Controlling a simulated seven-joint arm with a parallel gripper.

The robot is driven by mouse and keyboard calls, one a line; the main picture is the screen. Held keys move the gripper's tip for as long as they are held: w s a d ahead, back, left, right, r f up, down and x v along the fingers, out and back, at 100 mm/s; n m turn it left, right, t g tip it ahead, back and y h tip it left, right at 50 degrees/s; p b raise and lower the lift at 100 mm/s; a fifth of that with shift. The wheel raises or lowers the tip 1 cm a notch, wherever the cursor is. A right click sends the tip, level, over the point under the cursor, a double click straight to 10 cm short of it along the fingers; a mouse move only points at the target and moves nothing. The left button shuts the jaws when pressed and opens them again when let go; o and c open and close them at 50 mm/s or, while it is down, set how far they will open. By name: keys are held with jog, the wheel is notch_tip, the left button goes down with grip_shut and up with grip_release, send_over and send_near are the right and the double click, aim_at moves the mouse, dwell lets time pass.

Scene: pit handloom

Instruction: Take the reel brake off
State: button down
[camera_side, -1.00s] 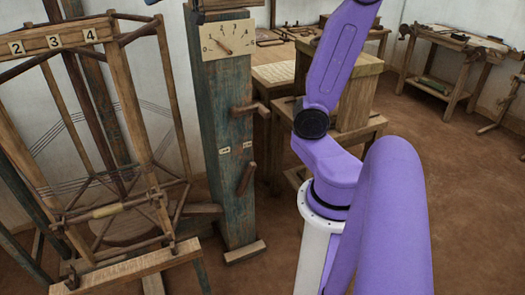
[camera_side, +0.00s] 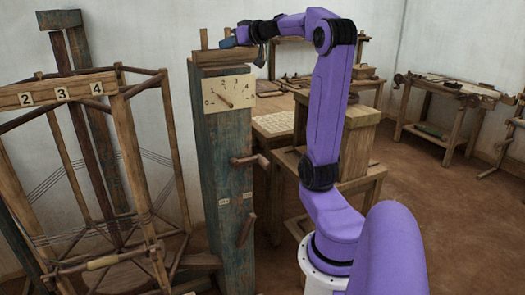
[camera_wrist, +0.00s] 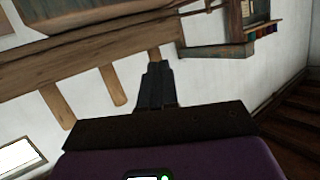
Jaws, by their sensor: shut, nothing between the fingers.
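A tall blue-green wooden post (camera_side: 224,130) stands in the middle of the side view. Two wooden handles stick out of it: an upper one (camera_side: 250,160) and a lower one (camera_side: 245,230), with small white labels (camera_side: 236,199) just above the lower one. I cannot tell which handle is the reel brake. The wooden reel frame (camera_side: 128,150) stands left of the post. My gripper (camera_side: 228,43) is at the top of the post, near short upright pegs, well above both handles. In the wrist view my gripper (camera_wrist: 155,68) is shut and empty.
A dial plate (camera_side: 230,93) with a pointer is on the post's upper front. A wooden block stand (camera_side: 358,135) is behind my arm. Workbenches (camera_side: 440,105) line the back. The wrist view shows a wooden beam (camera_wrist: 85,50).

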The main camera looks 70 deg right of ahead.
jog(key=s+d+f+m+g+y, duration=0.1)
jog(key=s+d+f+m+g, duration=0.2)
jog(key=s+f, duration=0.5)
jog(key=s+d+f+m+g+y, duration=0.2)
jog(key=s+f+m+g, duration=0.15)
jog(key=s, duration=0.85)
notch_tip(320, 180, down, 48)
jog(key=shift+w+r, duration=0.15)
jog(key=shift+w, duration=0.05)
jog(key=shift+d+n, duration=0.1)
jog(key=shift+n, duration=0.15)
jog(key=w+a+f, duration=0.1)
jog(key=w+f, duration=0.6)
jog(key=w, duration=0.2)
jog(key=shift+w+a+f, duration=0.2)
jog(key=shift+w+a, duration=0.05)
jog(key=shift+a, duration=0.05)
jog(key=shift+h, duration=0.3)
